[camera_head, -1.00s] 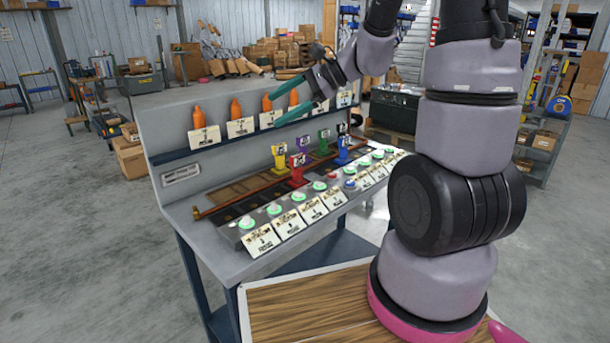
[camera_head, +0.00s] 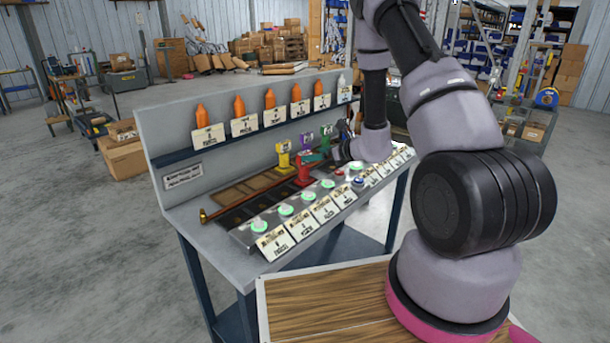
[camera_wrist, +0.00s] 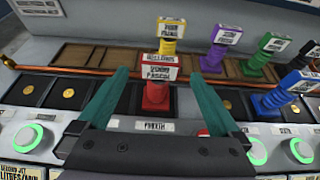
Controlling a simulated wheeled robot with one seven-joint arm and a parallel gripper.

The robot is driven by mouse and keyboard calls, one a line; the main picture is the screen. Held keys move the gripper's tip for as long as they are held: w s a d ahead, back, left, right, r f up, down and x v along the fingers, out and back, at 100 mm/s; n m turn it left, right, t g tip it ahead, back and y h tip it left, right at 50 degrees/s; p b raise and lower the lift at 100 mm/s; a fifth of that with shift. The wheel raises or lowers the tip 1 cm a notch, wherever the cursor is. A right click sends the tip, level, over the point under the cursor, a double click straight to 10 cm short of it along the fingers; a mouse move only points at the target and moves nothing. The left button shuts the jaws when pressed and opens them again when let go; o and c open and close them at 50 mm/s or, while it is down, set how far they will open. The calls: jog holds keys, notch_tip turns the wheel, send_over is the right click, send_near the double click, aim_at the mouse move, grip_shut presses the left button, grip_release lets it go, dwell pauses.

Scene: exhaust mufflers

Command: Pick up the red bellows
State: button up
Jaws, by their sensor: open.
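The red bellows (camera_wrist: 156,96) stands upright on the dark strip of the workbench, with a white label on its top. In the wrist view it lies between the two green fingers of my gripper (camera_wrist: 154,84), which are open and spread on either side of it, apart from it. In the head view the red bellows (camera_head: 304,168) shows at the left of my gripper (camera_head: 322,160), partly covered by a finger. Whether the fingers surround it in depth is hard to tell.
A yellow bellows (camera_wrist: 171,36) stands just behind the red one. Purple (camera_wrist: 221,46), green (camera_wrist: 264,52) and blue (camera_wrist: 279,97) ones stand to the right. A copper pipe (camera_wrist: 90,72) runs behind. Lit green buttons (camera_wrist: 27,138) and label cards line the front. Orange bottles (camera_head: 201,115) stand on the shelf.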

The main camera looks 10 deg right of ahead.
aim_at(307, 154)
jog(key=x, duration=0.6)
jog(key=shift+w+a, duration=0.2)
jog(key=shift+w, duration=0.05)
jog(key=shift+r, duration=0.1)
grip_shut()
